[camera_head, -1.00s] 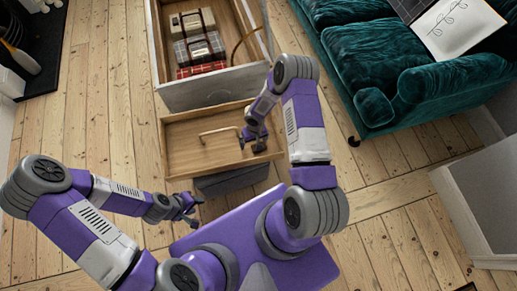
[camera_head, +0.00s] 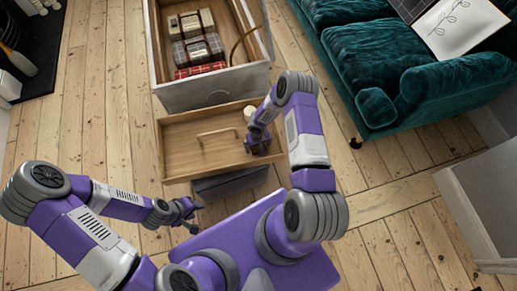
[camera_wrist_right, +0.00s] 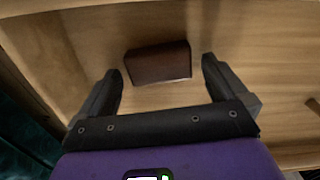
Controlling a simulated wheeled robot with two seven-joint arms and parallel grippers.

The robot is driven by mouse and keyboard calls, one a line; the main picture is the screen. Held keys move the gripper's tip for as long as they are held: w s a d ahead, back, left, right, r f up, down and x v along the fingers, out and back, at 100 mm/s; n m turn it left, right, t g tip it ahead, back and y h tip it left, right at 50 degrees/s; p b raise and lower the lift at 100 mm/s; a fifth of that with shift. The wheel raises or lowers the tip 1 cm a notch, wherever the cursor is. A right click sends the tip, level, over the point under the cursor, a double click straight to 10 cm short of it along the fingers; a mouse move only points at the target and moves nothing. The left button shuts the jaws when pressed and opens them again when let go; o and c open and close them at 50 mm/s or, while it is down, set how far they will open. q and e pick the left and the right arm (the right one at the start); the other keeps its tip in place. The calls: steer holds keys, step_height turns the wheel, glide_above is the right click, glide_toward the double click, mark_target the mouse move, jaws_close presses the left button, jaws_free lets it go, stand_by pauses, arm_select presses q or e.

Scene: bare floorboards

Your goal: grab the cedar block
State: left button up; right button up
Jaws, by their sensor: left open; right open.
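The cedar block, a dark reddish-brown box (camera_wrist_right: 158,62), lies on the wooden drawer floor in the right wrist view. My right gripper (camera_wrist_right: 163,93) is open, with a finger on either side of the space just in front of the block; the fingers appear apart from it. In the head view my right gripper (camera_head: 258,147) reaches down into the right part of the open drawer (camera_head: 185,165), and the block cannot be made out there. My left gripper (camera_head: 193,212) is open and empty, left of and below the drawer.
A small pale object (camera_head: 249,112) shows at the drawer's back right. An upper open drawer (camera_head: 215,90) holds several stacked cases or folded items (camera_head: 198,48). A green sofa (camera_head: 390,70) stands to the right. Floorboards at left are clear.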

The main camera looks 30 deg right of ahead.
steer(key=c, duration=1.1)
steer(key=shift+o, duration=0.2)
